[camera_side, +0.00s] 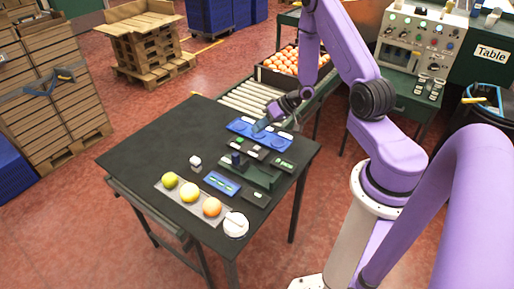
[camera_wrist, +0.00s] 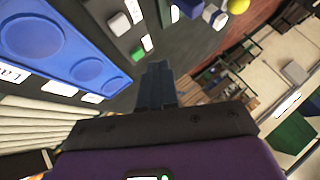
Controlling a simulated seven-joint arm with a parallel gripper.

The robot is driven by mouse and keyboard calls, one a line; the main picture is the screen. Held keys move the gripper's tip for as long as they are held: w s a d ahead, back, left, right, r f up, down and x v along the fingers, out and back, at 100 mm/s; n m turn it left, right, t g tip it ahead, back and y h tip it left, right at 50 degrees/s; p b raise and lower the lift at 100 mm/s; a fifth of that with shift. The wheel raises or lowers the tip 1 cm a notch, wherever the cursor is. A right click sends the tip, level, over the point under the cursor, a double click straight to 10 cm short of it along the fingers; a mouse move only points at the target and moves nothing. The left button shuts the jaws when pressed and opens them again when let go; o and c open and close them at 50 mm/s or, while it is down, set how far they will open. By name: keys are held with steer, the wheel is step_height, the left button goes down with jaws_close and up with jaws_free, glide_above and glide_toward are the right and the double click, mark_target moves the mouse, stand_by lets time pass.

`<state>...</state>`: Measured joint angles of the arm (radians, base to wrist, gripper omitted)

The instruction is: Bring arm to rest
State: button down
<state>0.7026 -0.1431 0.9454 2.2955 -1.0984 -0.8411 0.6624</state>
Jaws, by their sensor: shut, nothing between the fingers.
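My gripper (camera_side: 262,125) is at the end of my purple arm, above the back part of the dark table (camera_side: 135,150), near the blue tray with round hollows (camera_side: 240,126). In the wrist view my gripper (camera_wrist: 155,72) shows its dark fingers together, with nothing between them. The same blue tray (camera_wrist: 62,75) lies to the left of the fingers there, and its visible hollows are empty. The gripper is apart from the fruit on the table.
A white round container (camera_side: 235,226) stands at the front corner. A roller conveyor (camera_side: 245,98) and a crate of oranges (camera_side: 262,77) stand behind.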

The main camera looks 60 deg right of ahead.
steer(key=s+a+r+n+g+h, duration=0.4)
steer(key=a+r+n, duration=0.4)
steer(key=a+r, duration=0.55)
steer(key=s+a+r+n+g, duration=0.1)
steer(key=s+a+r+n, duration=0.1)
steer(key=s, duration=0.9)
steer(key=s+a+r+n+g+h, duration=0.1)
steer(key=s+a+r+n+g, duration=0.1)
steer(key=s, duration=0.9)
step_height(320, 180, up, 4)
steer(key=shift+s+a+f+n, duration=0.2)
steer(key=shift+s+a+n, duration=0.2)
steer(key=shift+a+n, duration=0.6)
